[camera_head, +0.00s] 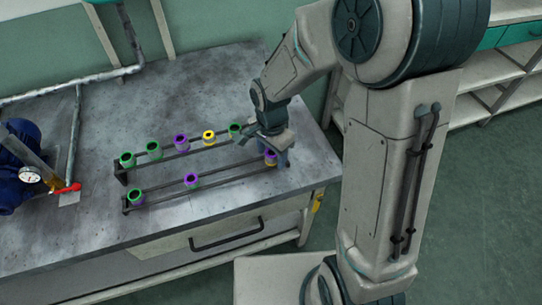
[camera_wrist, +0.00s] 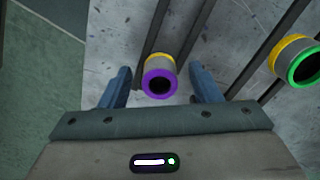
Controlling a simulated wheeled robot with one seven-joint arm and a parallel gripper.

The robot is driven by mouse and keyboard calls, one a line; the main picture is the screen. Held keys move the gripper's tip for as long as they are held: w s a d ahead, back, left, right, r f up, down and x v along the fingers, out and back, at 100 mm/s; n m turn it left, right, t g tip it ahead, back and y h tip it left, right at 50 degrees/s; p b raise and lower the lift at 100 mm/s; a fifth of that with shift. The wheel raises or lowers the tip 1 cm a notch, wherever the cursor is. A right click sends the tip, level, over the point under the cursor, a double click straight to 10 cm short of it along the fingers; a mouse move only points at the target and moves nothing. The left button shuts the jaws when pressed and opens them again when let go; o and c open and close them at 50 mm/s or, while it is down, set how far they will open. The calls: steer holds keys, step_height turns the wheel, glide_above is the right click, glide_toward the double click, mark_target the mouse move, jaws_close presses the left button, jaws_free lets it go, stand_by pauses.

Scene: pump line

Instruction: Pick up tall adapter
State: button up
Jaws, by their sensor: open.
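My gripper (camera_wrist: 165,82) is open, with one blue finger on each side of an adapter with a purple top ring, a grey body and a yellow band (camera_wrist: 159,82). The jaws are not closed on it. In the head view this adapter (camera_head: 270,158) stands at the right end of the front rack rail, partly hidden by my gripper (camera_head: 276,150). Whether it is taller than the others is hard to tell. A second adapter with a green ring and yellow band (camera_wrist: 297,60) is at the right of the wrist view, outside the jaws.
The back rail (camera_head: 195,147) holds several green, purple and yellow ringed adapters. The front rail (camera_head: 160,195) also holds a green and purple adapter (camera_head: 136,197) and a purple one (camera_head: 191,180). A blue pump (camera_head: 18,140) with a gauge (camera_head: 30,175) stands at left.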

steer(key=shift+f, duration=0.25)
steer(key=c, duration=1.1)
steer(key=shift+r, duration=0.15)
